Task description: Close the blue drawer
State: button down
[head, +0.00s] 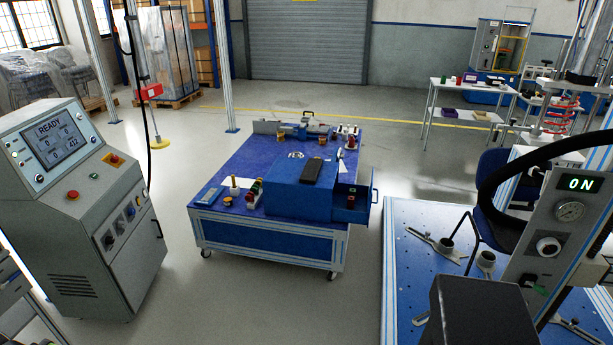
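The blue drawer (349,212) is pulled out to the right from a blue box (297,205) on a wheeled cart (275,242). Its front has a dark handle (375,196) and faces right. Small dark, red and green items lie in the drawer, too small to tell apart. A black flat object (312,171) lies on top of the box. My gripper is not in view.
A grey console (77,207) with a lit READY screen stands at the left. A blue perforated platform (420,265) and a test machine with an ON display (579,184) stand close to the drawer's right. Floor is clear left of the cart.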

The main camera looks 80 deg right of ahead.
aim_at(360, 215)
jog(key=z, duration=5.85)
jog(key=i, duration=0.1)
jog(key=u, duration=3.3)
jog(key=i, duration=2.45)
jog(key=u, duration=0.3)
